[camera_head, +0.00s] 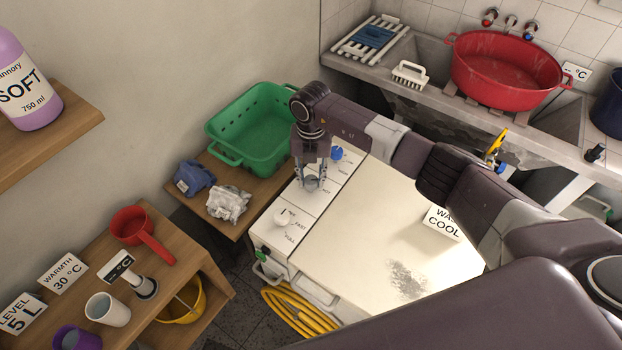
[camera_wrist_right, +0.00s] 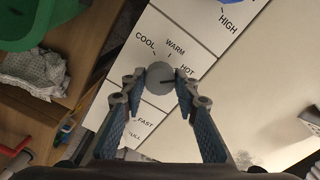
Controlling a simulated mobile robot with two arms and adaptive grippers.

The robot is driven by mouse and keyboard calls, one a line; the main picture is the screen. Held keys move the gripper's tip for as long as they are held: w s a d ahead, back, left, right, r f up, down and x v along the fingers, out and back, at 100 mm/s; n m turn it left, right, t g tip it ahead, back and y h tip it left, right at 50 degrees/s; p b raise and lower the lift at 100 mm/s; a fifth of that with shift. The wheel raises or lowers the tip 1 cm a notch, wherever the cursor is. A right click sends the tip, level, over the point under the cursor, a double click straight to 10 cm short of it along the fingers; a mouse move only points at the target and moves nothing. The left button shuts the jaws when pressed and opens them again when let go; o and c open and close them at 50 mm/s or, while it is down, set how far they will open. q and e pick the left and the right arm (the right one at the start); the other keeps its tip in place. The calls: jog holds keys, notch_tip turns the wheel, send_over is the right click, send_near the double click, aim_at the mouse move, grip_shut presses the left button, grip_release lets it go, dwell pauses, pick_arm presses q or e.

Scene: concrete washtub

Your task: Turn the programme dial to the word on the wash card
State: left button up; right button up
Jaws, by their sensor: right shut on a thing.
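The programme dial is a round grey knob (camera_wrist_right: 160,78) on the white machine's panel, with COOL, WARM and HOT printed around it. A dark line on the dial points right, towards the HOT side. My right gripper (camera_head: 312,180) comes down from above and its fingers are shut on the dial, one on each side; the wrist view shows both fingers (camera_wrist_right: 157,82). The wash card (camera_head: 443,223) lies on the machine's white top (camera_head: 360,235) and reads COOL, its upper line partly hidden by my arm. My left gripper is not in view.
On the same panel are a blue knob (camera_head: 336,153) behind the dial and a white knob (camera_head: 282,218) in front, by FAST and FULL. A green basket (camera_head: 225,153) stands left of the machine. My arm crosses above the machine top.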

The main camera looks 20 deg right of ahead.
aim_at(311, 180)
jog(key=n+b, duration=1.1)
jog(key=shift+w+f+n, duration=0.1)
jog(key=shift+f+n, duration=0.05)
jog(key=shift+n, duration=0.15)
jog(key=n+b, duration=0.4)
jog(key=shift+n, duration=0.3)
jog(key=shift+r+n+b, duration=0.15)
jog(key=shift+n+b, duration=0.55)
jog(key=shift+n, duration=0.4)
jog(key=shift+r+n+b, duration=0.1)
jog(key=shift+n+b, duration=0.55)
jog(key=shift+n, duration=0.45)
jog(key=o, duration=1.1)
jog(key=shift+o, duration=0.2)
notch_tip(311, 180, up, 12)
